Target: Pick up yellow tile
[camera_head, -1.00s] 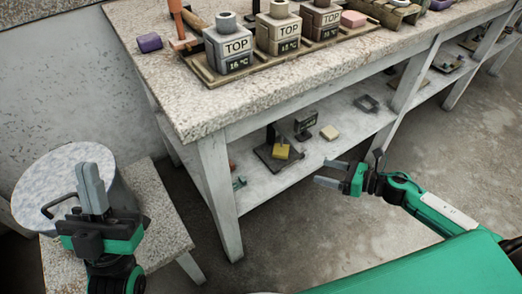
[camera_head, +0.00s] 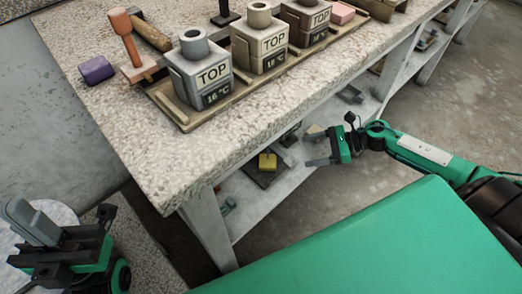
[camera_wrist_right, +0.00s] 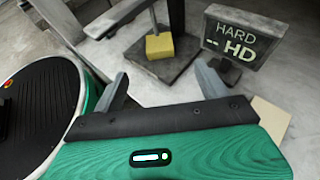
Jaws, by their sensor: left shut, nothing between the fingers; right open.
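The yellow tile (camera_head: 267,161) sits on a dark square stand on the lower shelf under the workbench. It also shows in the right wrist view (camera_wrist_right: 159,46), on the stand's base (camera_wrist_right: 163,68), beside an upright grey post. My right gripper (camera_head: 318,162) is open and empty, to the right of the tile and apart from it. In the right wrist view its two fingers (camera_wrist_right: 165,85) are spread below the stand, with the tile beyond them. My left gripper (camera_head: 30,222) is shut and empty at the far left, over a round white-topped drum.
A "HARD" display (camera_wrist_right: 234,42) stands right of the stand on the shelf. A pale tile (camera_wrist_right: 270,118) lies near my right finger. The bench top (camera_head: 130,130) overhangs the shelf and bears several blocks marked TOP (camera_head: 200,72). A bench leg (camera_head: 208,230) stands left of the shelf.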

